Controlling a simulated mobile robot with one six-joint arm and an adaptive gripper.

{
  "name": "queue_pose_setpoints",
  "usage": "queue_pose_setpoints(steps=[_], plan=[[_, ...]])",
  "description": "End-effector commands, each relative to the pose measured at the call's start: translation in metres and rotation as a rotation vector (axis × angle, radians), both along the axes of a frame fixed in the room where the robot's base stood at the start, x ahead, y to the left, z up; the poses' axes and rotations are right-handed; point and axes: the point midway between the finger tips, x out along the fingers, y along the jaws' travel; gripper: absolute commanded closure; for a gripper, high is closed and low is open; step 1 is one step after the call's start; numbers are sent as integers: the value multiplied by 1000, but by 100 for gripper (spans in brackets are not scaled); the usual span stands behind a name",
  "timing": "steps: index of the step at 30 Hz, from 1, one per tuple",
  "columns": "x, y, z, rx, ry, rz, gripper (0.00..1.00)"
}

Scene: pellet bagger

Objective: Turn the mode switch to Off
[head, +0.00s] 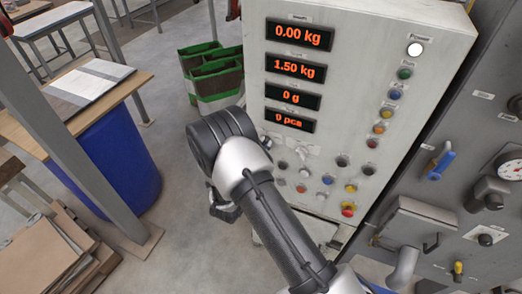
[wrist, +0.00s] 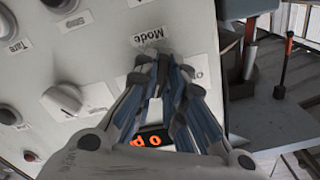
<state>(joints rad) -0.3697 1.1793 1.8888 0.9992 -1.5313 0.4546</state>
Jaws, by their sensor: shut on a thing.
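In the wrist view, my gripper (wrist: 163,62) is closed at the panel just beside the "Mode" label (wrist: 150,37). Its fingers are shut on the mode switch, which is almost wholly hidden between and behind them. The switch's pointing direction cannot be told. Part of a white position label (wrist: 200,72) shows just right of the fingers.
Another pale selector knob (wrist: 65,98) sits left of my gripper in the wrist view. Several buttons and a red emergency-stop button (head: 347,210) are lower on the panel. Red displays (head: 297,68) are above. A blue barrel (head: 120,155) and green crate (head: 213,75) stand left.

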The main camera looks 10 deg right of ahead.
Motion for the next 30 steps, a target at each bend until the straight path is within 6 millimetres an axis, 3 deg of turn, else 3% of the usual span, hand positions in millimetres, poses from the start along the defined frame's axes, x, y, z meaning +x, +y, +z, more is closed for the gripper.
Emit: queue_pose_setpoints(steps=[30], plan=[[-2,-3,-1,-781,569,1,100]])
